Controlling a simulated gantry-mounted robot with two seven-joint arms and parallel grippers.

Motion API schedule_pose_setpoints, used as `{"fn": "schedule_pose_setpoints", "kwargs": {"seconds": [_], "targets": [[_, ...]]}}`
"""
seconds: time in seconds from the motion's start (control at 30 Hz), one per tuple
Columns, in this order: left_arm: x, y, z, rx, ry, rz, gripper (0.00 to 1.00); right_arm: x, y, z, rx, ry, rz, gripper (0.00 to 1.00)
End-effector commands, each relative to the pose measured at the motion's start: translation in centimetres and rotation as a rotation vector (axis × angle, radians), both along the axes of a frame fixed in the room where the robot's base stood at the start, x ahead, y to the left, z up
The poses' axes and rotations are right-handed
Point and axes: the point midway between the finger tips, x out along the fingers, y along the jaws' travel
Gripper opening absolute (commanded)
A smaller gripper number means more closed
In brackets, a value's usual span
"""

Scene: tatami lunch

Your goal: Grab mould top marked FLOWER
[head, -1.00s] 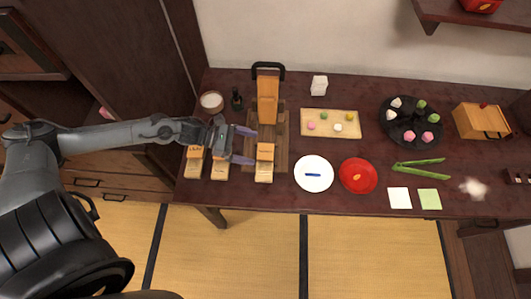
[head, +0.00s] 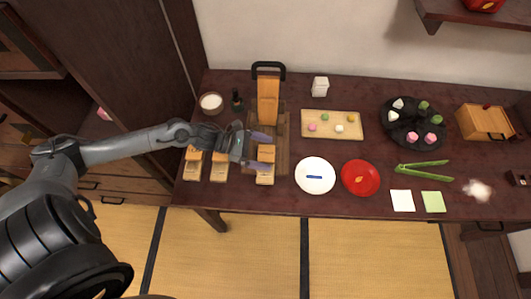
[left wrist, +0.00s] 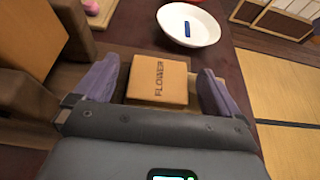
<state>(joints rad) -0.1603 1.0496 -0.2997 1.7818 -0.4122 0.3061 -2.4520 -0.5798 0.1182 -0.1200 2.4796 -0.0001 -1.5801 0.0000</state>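The mould top marked FLOWER (left wrist: 157,80) is a square wooden block with dark lettering, seen in the left wrist view between my two purple fingers. In the head view it is the block (head: 266,153) on the rightmost of the small wooden moulds (head: 265,176). My left gripper (left wrist: 158,88) is open, with a finger on each side of the block and a visible gap to each. In the head view the left gripper (head: 262,151) reaches it from the left. My right gripper is not in view.
A wooden press (head: 268,100) with a black handle stands behind the block. Other moulds (head: 219,167) sit to the left. A white plate (head: 315,187) and a red plate (head: 360,191) are to the right. A bowl (head: 210,102) and a dark bottle (head: 237,102) stand behind.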

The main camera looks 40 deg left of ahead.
Motion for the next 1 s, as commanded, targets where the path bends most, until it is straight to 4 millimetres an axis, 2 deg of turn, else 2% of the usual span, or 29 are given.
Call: {"fn": "schedule_pose_setpoints", "kwargs": {"seconds": [0.03,0.33,0.77,0.87,1.0], "targets": [[-0.1,0.1,-0.3,0.004,0.005,0.003,0.88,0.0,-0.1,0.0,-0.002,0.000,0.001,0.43],[-0.1,0.2,-0.4,0.006,0.007,0.003,0.42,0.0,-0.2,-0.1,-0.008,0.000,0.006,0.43],[-0.2,0.2,0.2,0.007,0.009,0.003,0.42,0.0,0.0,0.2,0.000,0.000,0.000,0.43],[-0.1,0.2,1.2,0.007,0.006,0.002,0.42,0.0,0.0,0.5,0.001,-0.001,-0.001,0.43],[0.0,0.2,3.4,0.007,0.002,0.001,0.42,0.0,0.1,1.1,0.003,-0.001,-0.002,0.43]]}}
